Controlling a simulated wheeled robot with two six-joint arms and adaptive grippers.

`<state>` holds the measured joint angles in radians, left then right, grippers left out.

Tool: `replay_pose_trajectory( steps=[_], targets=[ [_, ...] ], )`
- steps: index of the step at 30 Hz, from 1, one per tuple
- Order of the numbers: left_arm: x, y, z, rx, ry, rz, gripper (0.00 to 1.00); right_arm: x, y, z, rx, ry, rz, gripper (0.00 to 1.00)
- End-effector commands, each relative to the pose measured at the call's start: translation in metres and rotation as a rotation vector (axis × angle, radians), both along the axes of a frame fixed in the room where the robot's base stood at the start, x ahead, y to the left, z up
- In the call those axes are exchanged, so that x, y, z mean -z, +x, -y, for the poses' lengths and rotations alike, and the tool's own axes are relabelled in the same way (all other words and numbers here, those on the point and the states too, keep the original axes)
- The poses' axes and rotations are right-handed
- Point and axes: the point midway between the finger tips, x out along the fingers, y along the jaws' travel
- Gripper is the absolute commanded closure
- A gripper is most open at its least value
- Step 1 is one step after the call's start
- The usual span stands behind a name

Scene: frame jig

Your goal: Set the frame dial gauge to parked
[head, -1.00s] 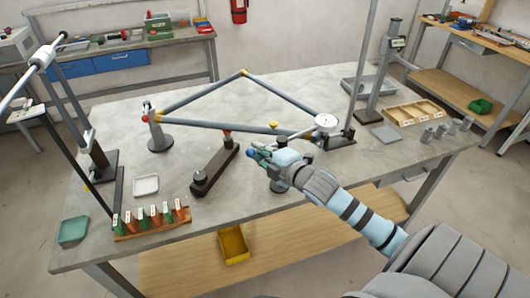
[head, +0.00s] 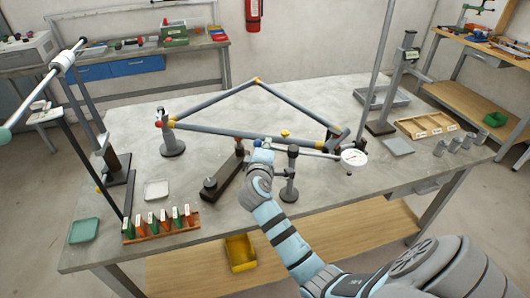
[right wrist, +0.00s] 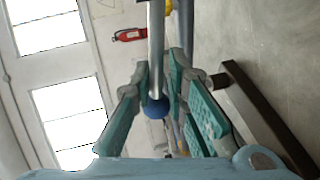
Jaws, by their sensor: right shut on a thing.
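The dial gauge (head: 354,158) is a white round dial on the right end of a thin grey swing arm (head: 318,152). The arm crosses a short post (head: 291,175) with a round base. The dial hangs in front of the right end of the grey tube frame (head: 225,132), apart from it in the picture. My right gripper (head: 260,156) is at the arm's left end, by a blue knob (head: 257,143). In the right wrist view, my right gripper's teal fingers (right wrist: 160,95) close around the grey bar (right wrist: 156,50) above the blue knob (right wrist: 155,108).
A dark block (head: 222,180) lies left of my right gripper. A rack of tagged pieces (head: 160,225) stands at the front left. A tall stand (head: 384,110), a wooden tray (head: 427,124) and metal cylinders (head: 470,142) stand at the right. Bare tabletop lies in front of the gauge.

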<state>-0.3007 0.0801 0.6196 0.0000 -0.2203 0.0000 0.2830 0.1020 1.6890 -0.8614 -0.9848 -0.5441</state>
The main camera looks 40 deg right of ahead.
Motion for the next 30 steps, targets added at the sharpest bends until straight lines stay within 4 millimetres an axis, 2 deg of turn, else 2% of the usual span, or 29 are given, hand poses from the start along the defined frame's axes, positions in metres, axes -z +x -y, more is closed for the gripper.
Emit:
replay_pose_trajectory(
  steps=[1, 20, 21, 23, 30],
  targets=[
    [0.0031, 0.0009, 0.0001, 0.0, 0.0, 0.001, 0.6, -0.005, 0.0043, 0.0001, 0.011, -0.002, 0.018, 1.0],
    [0.0056, 0.0012, 0.0002, 0.0, 0.0, 0.002, 0.6, -0.0093, 0.0059, 0.0067, 0.071, -0.009, 0.02, 1.0],
    [0.0057, 0.0011, 0.0002, 0.0, 0.0, 0.002, 0.6, -0.0094, 0.0059, 0.0067, 0.072, -0.009, 0.02, 0.81],
    [0.0056, 0.0012, 0.0002, 0.0, 0.0, 0.002, 0.6, -0.0094, 0.006, 0.0066, 0.071, -0.01, 0.02, 0.72],
    [0.0059, 0.0011, 0.0003, 0.0, 0.0, 0.002, 0.6, -0.0056, 0.0059, 0.0057, 0.07, -0.006, 0.011, 0.7]
  ],
)
